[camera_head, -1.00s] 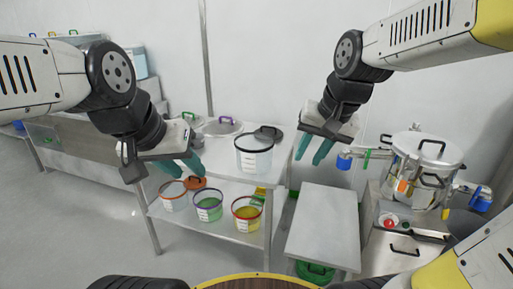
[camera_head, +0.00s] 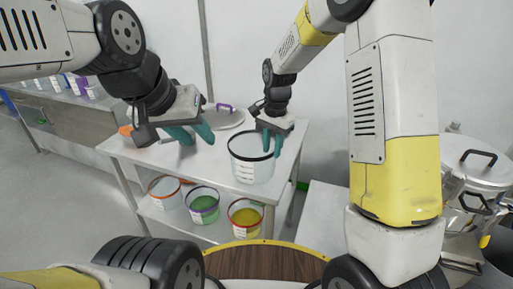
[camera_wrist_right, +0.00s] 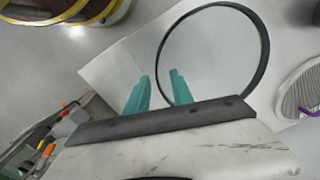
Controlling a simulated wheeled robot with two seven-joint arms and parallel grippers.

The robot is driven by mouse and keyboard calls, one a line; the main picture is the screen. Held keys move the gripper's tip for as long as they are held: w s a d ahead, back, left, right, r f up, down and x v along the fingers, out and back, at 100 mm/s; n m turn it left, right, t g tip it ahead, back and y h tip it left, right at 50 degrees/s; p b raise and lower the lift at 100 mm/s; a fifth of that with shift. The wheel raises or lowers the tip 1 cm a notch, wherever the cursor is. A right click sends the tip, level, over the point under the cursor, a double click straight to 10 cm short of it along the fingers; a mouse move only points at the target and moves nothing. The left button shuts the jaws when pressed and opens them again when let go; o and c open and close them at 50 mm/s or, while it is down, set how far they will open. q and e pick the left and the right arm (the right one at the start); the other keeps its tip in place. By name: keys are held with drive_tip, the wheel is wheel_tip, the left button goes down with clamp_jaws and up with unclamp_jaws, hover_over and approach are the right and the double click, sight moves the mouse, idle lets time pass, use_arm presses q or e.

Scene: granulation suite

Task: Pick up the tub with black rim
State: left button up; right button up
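The tub with black rim (camera_head: 251,170) is clear, with a white label, and stands upright and uncovered near the front edge of the table. In the right wrist view its black rim (camera_wrist_right: 264,50) forms a large ring. My right gripper (camera_head: 272,150) is open at the tub's right side, pointing down. In the right wrist view its green fingers (camera_wrist_right: 159,86) are apart, with the rim's near side appearing between them; contact cannot be told. My left gripper (camera_head: 197,136) is open and empty above the table, left of the tub.
The table (camera_head: 130,152) has a lower shelf with an orange-rimmed tub (camera_head: 166,192), a purple-rimmed tub (camera_head: 203,206) and a red-rimmed tub (camera_head: 245,216). A lid with purple handle (camera_head: 226,117) lies behind the tub. A metal vessel (camera_head: 478,168) stands at right.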

sight(270, 172)
drive_tip(key=f, duration=0.7)
drive_tip(key=shift+w+a+f, duration=0.15)
drive_tip(key=shift+w+f, duration=0.1)
drive_tip(key=shift+w, duration=0.05)
clamp_jaws()
idle(1.1)
